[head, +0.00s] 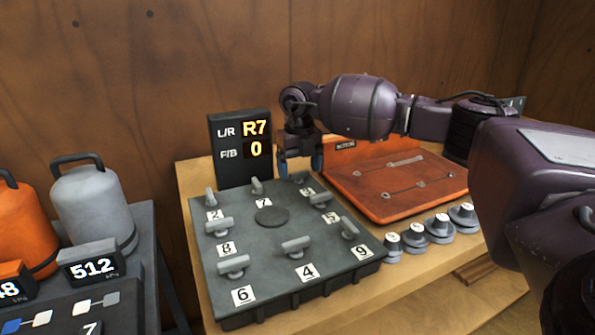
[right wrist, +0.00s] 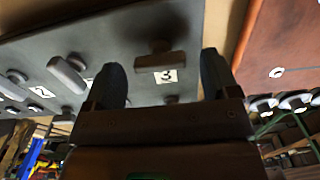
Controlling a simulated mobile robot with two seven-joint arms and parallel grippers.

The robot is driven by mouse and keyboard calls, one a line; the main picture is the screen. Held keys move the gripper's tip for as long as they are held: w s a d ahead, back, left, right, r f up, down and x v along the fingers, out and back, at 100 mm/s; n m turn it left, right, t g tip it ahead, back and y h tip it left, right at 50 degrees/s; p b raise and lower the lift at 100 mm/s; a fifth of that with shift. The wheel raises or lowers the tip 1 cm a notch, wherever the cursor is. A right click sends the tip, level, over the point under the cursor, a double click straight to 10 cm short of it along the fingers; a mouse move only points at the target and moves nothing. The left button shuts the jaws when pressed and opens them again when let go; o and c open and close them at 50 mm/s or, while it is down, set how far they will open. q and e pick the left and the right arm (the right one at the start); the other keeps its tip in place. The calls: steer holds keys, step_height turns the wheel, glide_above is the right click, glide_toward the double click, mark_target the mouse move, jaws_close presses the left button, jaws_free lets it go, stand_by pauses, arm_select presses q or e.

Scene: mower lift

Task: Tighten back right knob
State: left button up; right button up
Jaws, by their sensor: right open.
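The grey plate (head: 290,222) carries several grey T-shaped knobs with white number labels. The back right knob (head: 300,178) stands at the plate's far right corner, partly hidden by my gripper. In the right wrist view this knob (right wrist: 158,60) shows beside the label 3, in line with the gap between the fingers. My right gripper (head: 300,165) is open and points down over this knob, one finger on either side in the picture. I cannot tell whether the fingers touch it. My left gripper is not in view.
A black display (head: 240,150) behind the plate reads L/R R7 and F/B 0. An orange panel (head: 385,205) lies right of the plate, with several round grey knobs (head: 415,240) in front. Grey (head: 95,212) and orange (head: 25,230) canisters stand at left. A wooden wall is behind.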

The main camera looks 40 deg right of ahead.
steer(key=shift+f, duration=0.3)
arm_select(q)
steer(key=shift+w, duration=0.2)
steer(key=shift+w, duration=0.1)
